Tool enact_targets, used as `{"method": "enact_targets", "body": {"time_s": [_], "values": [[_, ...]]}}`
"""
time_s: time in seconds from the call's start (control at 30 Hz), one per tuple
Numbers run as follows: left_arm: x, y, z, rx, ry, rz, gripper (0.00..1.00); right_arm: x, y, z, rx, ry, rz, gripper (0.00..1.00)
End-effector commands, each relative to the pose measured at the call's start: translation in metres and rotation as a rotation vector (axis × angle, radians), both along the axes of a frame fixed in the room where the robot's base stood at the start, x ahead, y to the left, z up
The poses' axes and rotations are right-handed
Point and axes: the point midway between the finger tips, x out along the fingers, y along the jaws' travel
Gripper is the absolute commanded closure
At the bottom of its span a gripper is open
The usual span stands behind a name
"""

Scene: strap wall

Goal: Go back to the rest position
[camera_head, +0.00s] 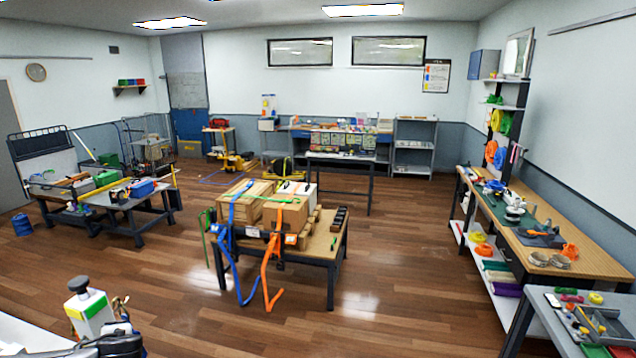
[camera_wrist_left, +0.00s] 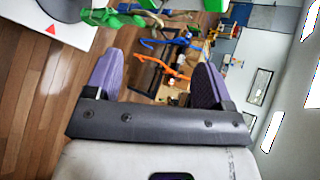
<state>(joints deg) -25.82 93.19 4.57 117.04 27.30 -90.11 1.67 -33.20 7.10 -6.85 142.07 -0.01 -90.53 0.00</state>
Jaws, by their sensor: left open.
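In the left wrist view my left gripper (camera_wrist_left: 155,75) shows two purple-padded fingers spread wide apart, with nothing held between them. Past the fingertips, blue and orange straps are visible at some distance. In the head view only dark and pale parts show at the bottom left edge, and I cannot make out the fingers there. My right gripper shows in neither view. The work table (camera_head: 318,247) in the middle of the room bears cardboard boxes (camera_head: 285,212) with blue, orange and green straps hanging from its near side.
A long workbench (camera_head: 590,240) runs along the right wall, with a grey table (camera_head: 545,318) in front. Another table (camera_head: 135,203) with tools stands at the left. The wooden floor (camera_head: 400,270) between is clear.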

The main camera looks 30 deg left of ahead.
Motion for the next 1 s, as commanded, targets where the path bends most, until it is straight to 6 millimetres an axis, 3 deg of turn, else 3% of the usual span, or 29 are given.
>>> {"method": "enact_targets", "body": {"time_s": [0.03,0.2,0.4,0.6,0.8,1.0], "values": [[-0.013,-0.016,-0.022,-0.035,0.004,-0.036,0.24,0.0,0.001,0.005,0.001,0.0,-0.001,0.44],[-0.046,-0.073,-0.076,-0.145,-0.049,-0.105,0.24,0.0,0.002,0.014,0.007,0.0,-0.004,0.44],[-0.084,-0.15,-0.116,-0.33,-0.138,-0.108,0.24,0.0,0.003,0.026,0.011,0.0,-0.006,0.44],[-0.118,-0.233,-0.137,-0.566,-0.208,-0.042,0.24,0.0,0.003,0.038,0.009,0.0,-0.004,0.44],[-0.144,-0.313,-0.146,-0.824,-0.241,0.073,0.24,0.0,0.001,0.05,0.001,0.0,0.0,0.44],[-0.159,-0.37,-0.149,-0.999,-0.249,0.196,0.24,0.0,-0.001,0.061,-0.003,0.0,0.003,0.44]]}}
